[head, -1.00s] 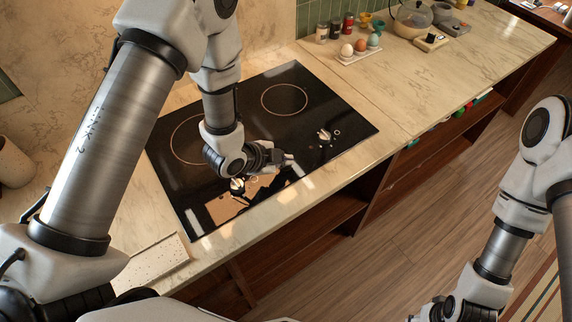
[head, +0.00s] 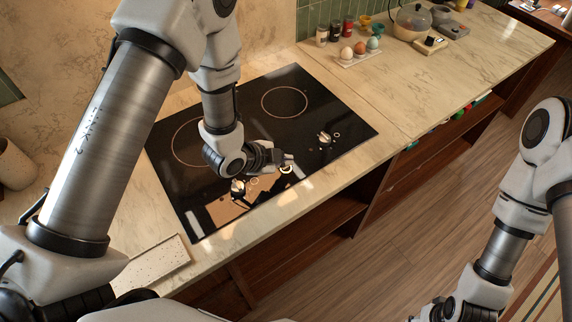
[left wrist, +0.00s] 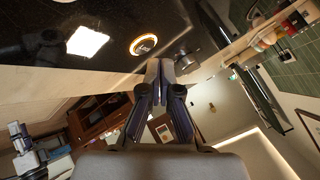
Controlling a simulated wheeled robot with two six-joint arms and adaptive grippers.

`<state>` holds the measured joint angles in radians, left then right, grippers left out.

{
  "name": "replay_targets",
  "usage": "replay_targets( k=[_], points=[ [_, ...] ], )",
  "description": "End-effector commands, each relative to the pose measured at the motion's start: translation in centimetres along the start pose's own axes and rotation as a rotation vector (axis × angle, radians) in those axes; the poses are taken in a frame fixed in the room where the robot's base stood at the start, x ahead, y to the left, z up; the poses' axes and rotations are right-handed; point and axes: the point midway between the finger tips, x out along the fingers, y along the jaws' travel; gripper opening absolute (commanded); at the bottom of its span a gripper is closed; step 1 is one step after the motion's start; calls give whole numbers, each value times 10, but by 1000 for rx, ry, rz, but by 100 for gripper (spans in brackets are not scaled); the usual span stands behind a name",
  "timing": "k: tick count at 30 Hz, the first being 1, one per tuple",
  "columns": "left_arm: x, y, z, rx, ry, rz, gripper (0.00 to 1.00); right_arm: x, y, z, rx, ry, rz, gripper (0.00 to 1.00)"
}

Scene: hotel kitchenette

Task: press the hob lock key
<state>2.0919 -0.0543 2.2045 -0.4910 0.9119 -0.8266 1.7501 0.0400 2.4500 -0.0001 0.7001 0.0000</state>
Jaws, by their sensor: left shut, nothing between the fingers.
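The black glass hob (head: 215,160) is set in the counter. A bright lit ring (head: 286,170), apparently the lock key, shows on its front edge strip; it glows white and orange in the left wrist view (left wrist: 143,44). My left gripper (head: 289,160) is shut and empty, low over the glass, its fingertips just behind the ring in the head view. In the left wrist view the fingertips (left wrist: 160,66) appear beside the ring; I cannot tell whether they touch the glass. My right gripper (head: 432,309) is partly in view at the bottom edge, its fingers not clear.
One hob knob (head: 237,186) stands left of the ring and another (head: 323,137) to the right. An egg tray (head: 358,58), jars (head: 334,31) and a kettle (head: 411,21) stand farther back. The counter (head: 440,75) right of the hob is mostly clear.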

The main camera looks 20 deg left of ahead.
Motion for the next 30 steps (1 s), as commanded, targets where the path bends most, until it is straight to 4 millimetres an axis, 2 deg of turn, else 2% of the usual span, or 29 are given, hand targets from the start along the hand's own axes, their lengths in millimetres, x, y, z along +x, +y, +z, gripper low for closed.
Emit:
replay_targets(
  k=[7,21,30],
  points=[
    [-4,-3,-3,0,0,-1,0,-4,0,0,0,0,0,40],
    [-42,-31,-31,0,0,-1,0,-43,0,0,0,0,0,40],
    [-42,-30,-30,0,0,0,0,-41,0,0,0,0,0,40]
  ],
)
